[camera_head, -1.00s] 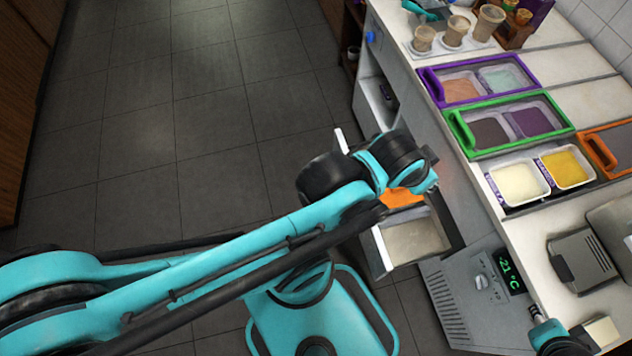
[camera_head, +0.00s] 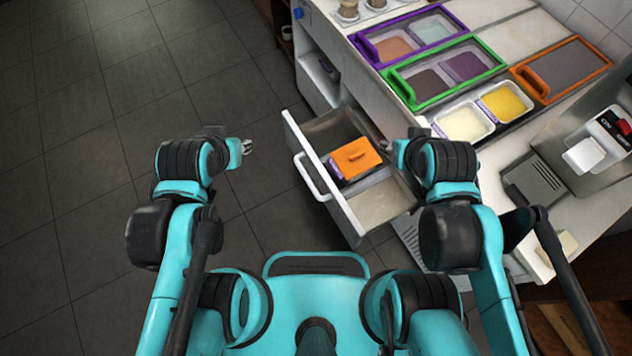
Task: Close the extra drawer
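The open drawer (camera_head: 334,187) is pulled out from the white counter, with its white front and handle (camera_head: 311,177) facing left toward the floor. A container with an orange lid (camera_head: 356,159) sits inside it. My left gripper (camera_head: 246,147) is apart from the drawer, over the floor to the left of the handle; a small metallic fingertip part shows, too small to judge. My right gripper (camera_head: 400,146) is above the drawer's counter side, its fingers mostly hidden by its wrist.
On the counter are purple-framed (camera_head: 366,48) and green-framed (camera_head: 400,88) topping bins, white and yellow tubs (camera_head: 505,103), an orange-framed lid (camera_head: 565,70) and a grey machine (camera_head: 610,140). The tiled floor (camera_head: 90,130) at left is clear.

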